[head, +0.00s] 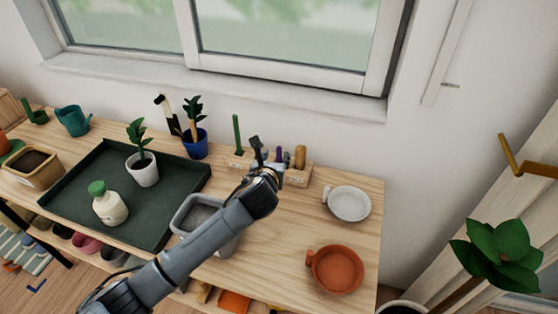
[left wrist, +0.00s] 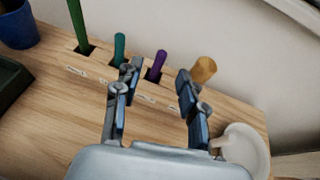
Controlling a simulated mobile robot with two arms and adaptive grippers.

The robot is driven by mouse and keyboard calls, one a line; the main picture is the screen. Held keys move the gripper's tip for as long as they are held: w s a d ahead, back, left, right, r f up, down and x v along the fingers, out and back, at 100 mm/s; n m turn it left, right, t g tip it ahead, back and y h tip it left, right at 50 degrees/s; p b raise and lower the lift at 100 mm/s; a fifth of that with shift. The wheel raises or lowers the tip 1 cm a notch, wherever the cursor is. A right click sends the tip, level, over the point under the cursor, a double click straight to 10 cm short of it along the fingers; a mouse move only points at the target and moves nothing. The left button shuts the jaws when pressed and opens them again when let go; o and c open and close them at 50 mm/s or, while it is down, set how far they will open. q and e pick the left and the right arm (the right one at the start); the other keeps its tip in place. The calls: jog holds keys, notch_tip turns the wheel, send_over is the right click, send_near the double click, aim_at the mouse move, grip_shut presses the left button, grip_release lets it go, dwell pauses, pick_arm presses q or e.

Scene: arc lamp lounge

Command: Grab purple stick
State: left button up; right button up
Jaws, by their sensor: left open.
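The purple stick (left wrist: 157,65) stands in a slot of a wooden holder (left wrist: 95,59) in the left wrist view. It also shows in the head view (head: 279,154), partly beside my gripper. A green stick (left wrist: 77,22), a teal stick (left wrist: 119,48) and a thicker tan stick (left wrist: 203,69) stand in the same row. My left gripper (left wrist: 155,88) is open and empty, with one finger on each side of the purple stick in the picture. The left finger overlaps the teal stick and the right one is near the tan stick. The remaining depth to the stick is hard to tell.
A white dish (head: 349,203) and a terracotta dish (head: 337,269) lie right of the holder. A grey bin (head: 190,211) is below my arm. A dark green tray (head: 94,177) holds a bottle (head: 108,206) and a potted plant (head: 144,170). The window wall rises behind.

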aim_at(279, 151)
pick_arm(q)
jog(key=shift+w+d+f, duration=0.1)
jog(key=shift+w+f, duration=0.1)
jog(key=shift+w, duration=0.2)
jog(key=x, duration=0.3)
jog(key=shift+w+f, duration=0.1)
jog(key=shift+f, duration=0.15)
jog(key=shift+w+d+f, duration=0.1)
jog(key=shift+w, duration=0.3)
grip_shut()
pick_arm(e)
jog(key=shift+s+d, duration=0.1)
jog(key=shift+s, duration=0.35)
